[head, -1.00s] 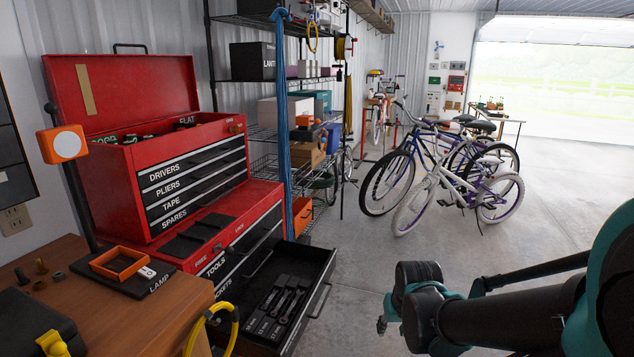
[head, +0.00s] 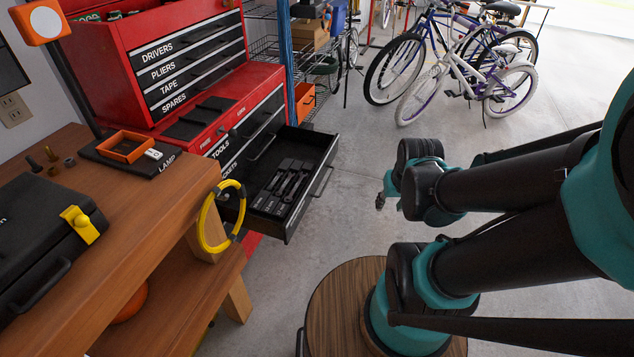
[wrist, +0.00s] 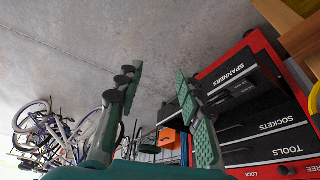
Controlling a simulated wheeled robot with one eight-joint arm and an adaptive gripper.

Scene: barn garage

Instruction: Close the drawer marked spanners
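The open drawer (head: 262,212) juts from the lower part of the red tool cabinet, with black spanners (head: 286,182) lying in it. Its long handle (head: 322,181) is along the outer front edge. In the wrist view the spanners label (wrist: 229,74) reads upside down on a dark front beside the sockets and tools labels. My gripper (head: 381,203) hangs out over the floor to the right of the drawer in the head view, apart from it. In the wrist view my gripper (wrist: 157,82) has its green-padded fingers spread, with nothing between them.
A wooden bench (head: 150,230) with a yellow ring (head: 202,222) at its corner stands left of the drawer. The red cabinet (head: 270,75) has its other drawers shut. Bicycles (head: 440,75) stand at the back. Clear concrete floor (head: 350,135) lies beyond the drawer front.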

